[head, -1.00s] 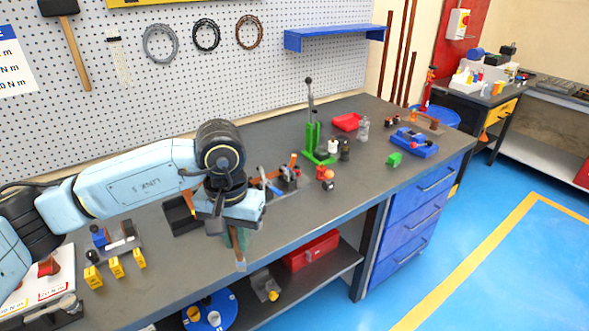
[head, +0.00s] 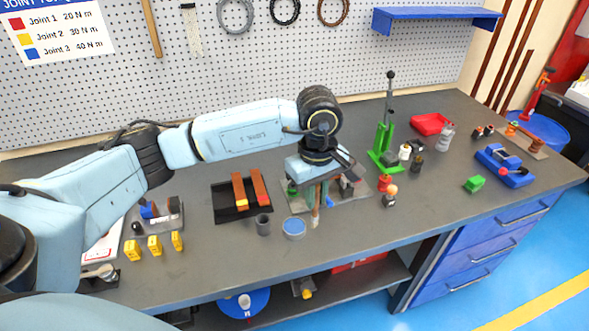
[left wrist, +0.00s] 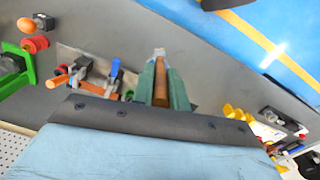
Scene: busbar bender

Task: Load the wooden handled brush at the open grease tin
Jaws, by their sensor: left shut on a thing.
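My left gripper (head: 313,196) is shut on the wooden handled brush (head: 315,221), which hangs down with its pale tip lowest. In the left wrist view, the brush's brown handle (left wrist: 160,88) lies between the green fingers. My right gripper is not in view.
A dark grey cup (head: 263,224) stands left of the tin, and a black tray (head: 231,213) with orange-brown bars lies behind. A plate with clamps (head: 350,190) is behind the gripper. A green press (head: 384,150) stands to the right. The bench front is mostly clear.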

